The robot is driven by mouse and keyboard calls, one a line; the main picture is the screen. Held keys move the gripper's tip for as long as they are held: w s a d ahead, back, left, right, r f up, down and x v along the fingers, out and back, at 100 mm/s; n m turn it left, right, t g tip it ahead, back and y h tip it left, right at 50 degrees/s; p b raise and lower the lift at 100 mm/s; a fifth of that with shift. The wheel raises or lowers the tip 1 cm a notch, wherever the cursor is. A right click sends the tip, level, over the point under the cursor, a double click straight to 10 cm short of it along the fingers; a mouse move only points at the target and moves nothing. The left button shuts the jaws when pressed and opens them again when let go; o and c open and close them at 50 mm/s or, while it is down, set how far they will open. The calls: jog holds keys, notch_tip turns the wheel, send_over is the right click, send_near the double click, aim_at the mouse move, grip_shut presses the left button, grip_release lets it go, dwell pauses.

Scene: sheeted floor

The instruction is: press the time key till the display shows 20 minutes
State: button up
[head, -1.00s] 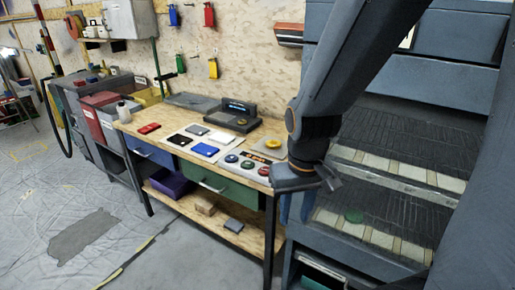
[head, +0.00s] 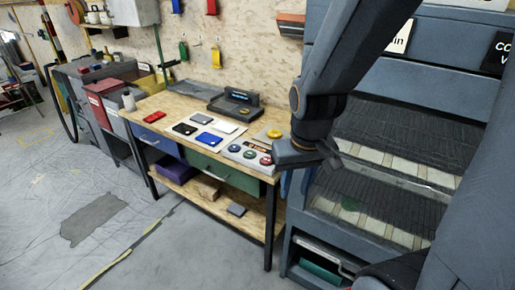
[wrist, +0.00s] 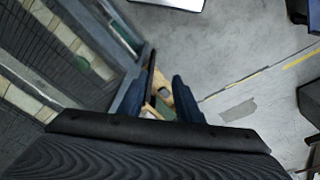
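A light grey panel (head: 248,156) with several round coloured buttons lies at the right front of the wooden workbench (head: 186,104). Its buttons look green and red; their labels and any digits are too small to read. A dark device with a lit display strip (head: 237,96) stands at the back of the bench; its reading is illegible. My gripper hangs right of the bench, beside the panel and apart from it. In the wrist view my gripper (wrist: 158,97) has its two blue fingers apart with nothing between them. Which button is the time key I cannot tell.
A yellow button on a grey plate (head: 273,133) sits behind the panel. Blue, black and white flat items and a red item (head: 154,116) lie on the bench. A large grey machine with conveyor slats (head: 390,140) stands close on the right. The floor in front is clear.

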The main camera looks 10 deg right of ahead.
grip_shut()
jog(key=shift+f, duration=0.1)
dwell(1.7)
